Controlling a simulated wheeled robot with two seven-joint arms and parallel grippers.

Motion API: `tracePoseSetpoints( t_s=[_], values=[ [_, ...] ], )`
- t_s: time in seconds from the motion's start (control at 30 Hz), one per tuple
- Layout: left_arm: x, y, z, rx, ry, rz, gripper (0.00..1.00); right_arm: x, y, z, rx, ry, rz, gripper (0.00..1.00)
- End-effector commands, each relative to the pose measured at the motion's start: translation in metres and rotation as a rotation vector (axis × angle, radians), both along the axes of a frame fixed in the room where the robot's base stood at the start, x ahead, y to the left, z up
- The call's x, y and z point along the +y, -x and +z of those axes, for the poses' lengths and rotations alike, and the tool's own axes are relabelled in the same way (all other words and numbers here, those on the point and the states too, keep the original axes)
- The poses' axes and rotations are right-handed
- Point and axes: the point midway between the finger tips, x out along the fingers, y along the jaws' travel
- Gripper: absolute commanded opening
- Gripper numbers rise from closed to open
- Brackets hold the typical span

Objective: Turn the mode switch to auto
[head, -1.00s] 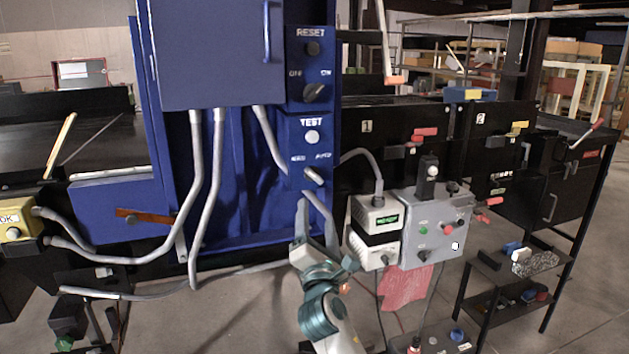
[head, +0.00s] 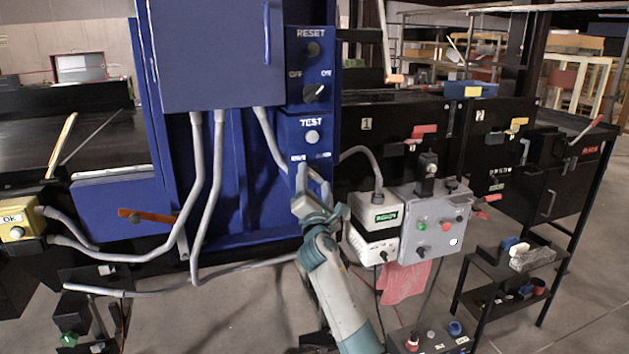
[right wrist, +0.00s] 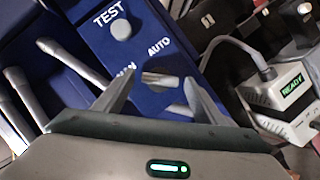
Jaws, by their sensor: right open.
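The mode switch (right wrist: 160,79) is a light bar-shaped knob on the blue panel (right wrist: 185,65), below the TEST button (right wrist: 120,28). In the right wrist view its bar points toward the partly covered MAN label (right wrist: 126,72), not toward the AUTO label (right wrist: 158,47). My right gripper (right wrist: 157,84) is open, with one finger on each side of the knob. I cannot tell whether either finger touches it. In the head view my right gripper (head: 312,182) is at the lower panel and covers the knob. My left gripper is not in view.
Above on the panel is the RESET button (head: 313,49) with an OFF/ON switch (head: 313,92). Grey conduits (head: 207,190) run down to the left. A white box reading READY (head: 378,226) and a grey control box (head: 434,225) are close on the right.

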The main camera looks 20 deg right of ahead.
Motion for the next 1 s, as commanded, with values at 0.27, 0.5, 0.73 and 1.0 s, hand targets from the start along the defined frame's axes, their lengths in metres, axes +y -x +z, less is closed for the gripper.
tracePoseSetpoints(
  t_s=[0.27,0.5,0.73,1.0],
  values=[
    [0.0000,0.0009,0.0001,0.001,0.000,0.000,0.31,-0.0009,-0.0025,0.0008,0.000,0.000,0.000,0.64],
    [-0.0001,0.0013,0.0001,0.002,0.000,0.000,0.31,-0.0008,-0.0024,0.0008,0.000,0.000,0.000,0.28],
    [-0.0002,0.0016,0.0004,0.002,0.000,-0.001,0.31,-0.0008,-0.0023,0.0007,0.000,-0.004,0.000,0.23],
    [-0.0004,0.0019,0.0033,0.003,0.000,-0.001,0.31,-0.0003,-0.0023,0.0018,0.002,-0.063,0.000,0.23]
  ],
)
